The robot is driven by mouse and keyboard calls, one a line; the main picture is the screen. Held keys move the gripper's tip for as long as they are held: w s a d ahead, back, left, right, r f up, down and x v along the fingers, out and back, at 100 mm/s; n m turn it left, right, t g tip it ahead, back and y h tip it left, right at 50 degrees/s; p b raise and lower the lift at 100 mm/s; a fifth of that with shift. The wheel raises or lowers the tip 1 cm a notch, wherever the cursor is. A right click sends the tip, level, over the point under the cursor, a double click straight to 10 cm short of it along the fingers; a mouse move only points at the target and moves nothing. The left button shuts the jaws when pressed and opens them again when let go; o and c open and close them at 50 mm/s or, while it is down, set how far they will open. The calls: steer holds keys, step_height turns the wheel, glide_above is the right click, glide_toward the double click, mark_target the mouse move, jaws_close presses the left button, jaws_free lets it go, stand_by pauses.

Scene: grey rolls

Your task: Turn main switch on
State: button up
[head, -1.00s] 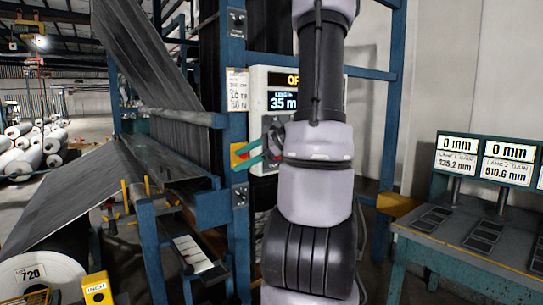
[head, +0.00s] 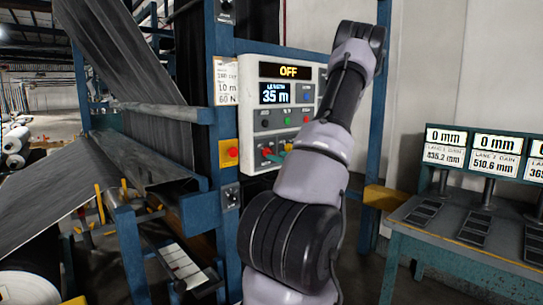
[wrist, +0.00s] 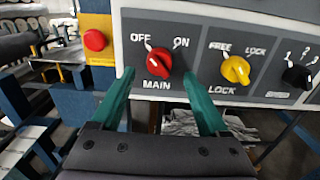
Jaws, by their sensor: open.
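The main switch (wrist: 158,64) is a red rotary knob between the OFF and ON marks, with MAIN printed below it, on the light control panel (head: 284,95). Its exact pointer angle is hard to tell, but the panel's upper display (head: 287,72) reads OFF. My gripper (wrist: 158,74) is open, with its teal fingers pointing at the panel, one tip on each side of the knob and a little below it. I see no clear contact. In the head view my gripper (head: 274,155) is at the panel's lower edge and partly hides the knobs.
A yellow FREE/LOCK knob (wrist: 235,69) and a black numbered knob (wrist: 297,75) sit to the right of the switch. A red button (wrist: 95,40) on a yellow box is to the left. A blue post (head: 224,120) stands beside the panel. A bench with displays (head: 470,225) is at right.

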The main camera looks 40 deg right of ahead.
mark_target(269, 153)
steer(key=shift+w+a, duration=0.2)
steer(key=shift+w, duration=1.9)
jaws_close()
